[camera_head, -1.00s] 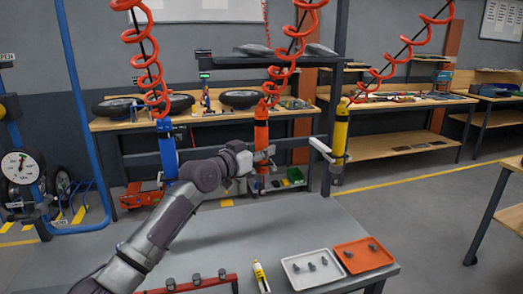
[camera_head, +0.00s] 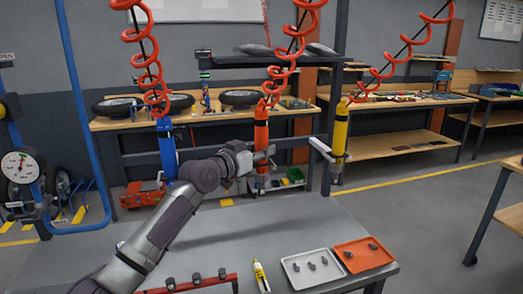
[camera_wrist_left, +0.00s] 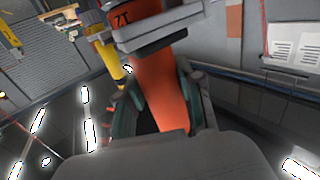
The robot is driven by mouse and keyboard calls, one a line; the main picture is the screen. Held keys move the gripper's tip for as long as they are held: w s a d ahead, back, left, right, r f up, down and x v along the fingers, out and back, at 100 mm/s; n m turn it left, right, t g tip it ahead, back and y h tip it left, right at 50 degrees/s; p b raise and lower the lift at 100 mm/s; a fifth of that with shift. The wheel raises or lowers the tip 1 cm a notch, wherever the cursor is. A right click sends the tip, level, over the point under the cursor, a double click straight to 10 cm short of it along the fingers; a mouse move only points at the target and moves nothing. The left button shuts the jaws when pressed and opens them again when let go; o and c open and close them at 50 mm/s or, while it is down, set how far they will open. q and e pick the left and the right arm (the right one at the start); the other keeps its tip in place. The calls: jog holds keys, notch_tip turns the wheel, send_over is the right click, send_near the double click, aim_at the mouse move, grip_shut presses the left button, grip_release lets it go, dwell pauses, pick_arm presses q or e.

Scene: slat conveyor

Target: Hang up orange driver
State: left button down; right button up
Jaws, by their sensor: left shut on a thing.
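The orange driver (camera_head: 261,135) hangs upright below a red coiled hose, in the middle of the head view. My left gripper (camera_head: 264,156) is shut on its body from the left. In the left wrist view the orange driver (camera_wrist_left: 158,92) stands between the two dark green fingers of my left gripper (camera_wrist_left: 160,110). A grey part (camera_wrist_left: 152,32) crosses the driver above the fingers; I cannot tell whether it is a holder or part of the driver. My right gripper is not in view.
The blue driver (camera_head: 167,148) hangs to the left, and the yellow driver (camera_head: 341,130) hangs to the right beside a pale bracket (camera_head: 321,149). Below, the grey table (camera_head: 290,224) bears a white tray (camera_head: 293,281), an orange tray (camera_head: 382,259) and a red rack (camera_head: 215,285).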

pick_arm(q)
jog(key=shift+f, duration=0.1)
jog(key=c, duration=0.7)
grip_release()
jog(key=shift+s, duration=0.1)
jog(key=shift+f, duration=0.2)
jog(key=v, duration=1.2)
jog(key=shift+r, duration=0.2)
